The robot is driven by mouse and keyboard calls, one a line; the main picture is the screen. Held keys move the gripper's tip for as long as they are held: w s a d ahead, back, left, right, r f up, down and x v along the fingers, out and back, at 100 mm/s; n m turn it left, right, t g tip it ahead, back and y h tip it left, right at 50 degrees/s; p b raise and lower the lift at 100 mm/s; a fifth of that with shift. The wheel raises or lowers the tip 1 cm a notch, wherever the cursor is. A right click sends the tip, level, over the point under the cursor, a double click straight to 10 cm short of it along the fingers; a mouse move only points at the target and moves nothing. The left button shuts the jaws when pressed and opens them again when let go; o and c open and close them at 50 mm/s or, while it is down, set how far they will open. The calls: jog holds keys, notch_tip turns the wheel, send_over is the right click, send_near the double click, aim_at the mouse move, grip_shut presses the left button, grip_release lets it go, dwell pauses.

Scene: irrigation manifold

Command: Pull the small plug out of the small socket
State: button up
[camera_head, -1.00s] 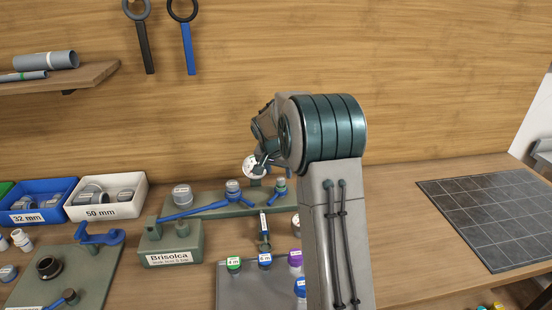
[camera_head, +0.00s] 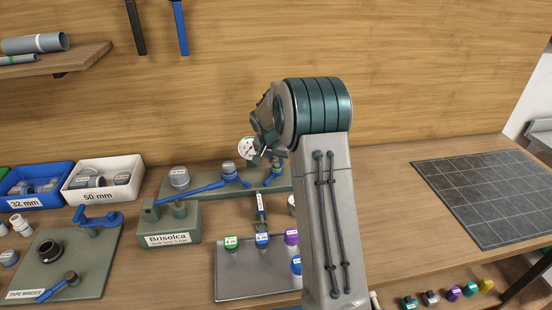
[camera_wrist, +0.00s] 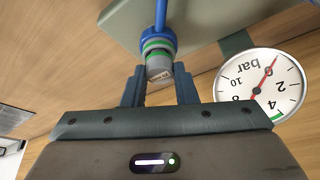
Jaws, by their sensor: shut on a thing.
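The small plug (camera_wrist: 158,66) is a short grey cylinder with a pale label, seen in the wrist view between my fingertips. My gripper (camera_wrist: 160,88) is shut on it. Green bands and the blue small socket (camera_wrist: 155,36) lie directly beyond the plug, in line with it. The plug appears to be at the socket's mouth; how deep it sits I cannot tell. In the head view the small socket (camera_head: 272,181) stands at the right end of the green manifold base (camera_head: 207,200), and my wrist partly hides the plug.
A white pressure gauge (camera_wrist: 262,86) is close beside my gripper, its needle near 0. A grey tray (camera_head: 235,280) with several caps lies in front. A dark grid mat (camera_head: 485,195) is at right.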

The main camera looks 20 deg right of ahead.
aim_at(276, 161)
grip_shut()
jog(key=shift+r, duration=0.1)
jog(key=shift+r, duration=0.25)
jog(key=shift+r+p, duration=0.45)
jog(key=shift+r, duration=0.25)
jog(key=shift+r, duration=0.15)
jog(key=shift+r+p, duration=0.4)
jog(key=shift+r, duration=0.35)
jog(key=shift+r, duration=0.5)
jog(key=shift+r+p, duration=0.45)
jog(key=shift+r, duration=0.15)
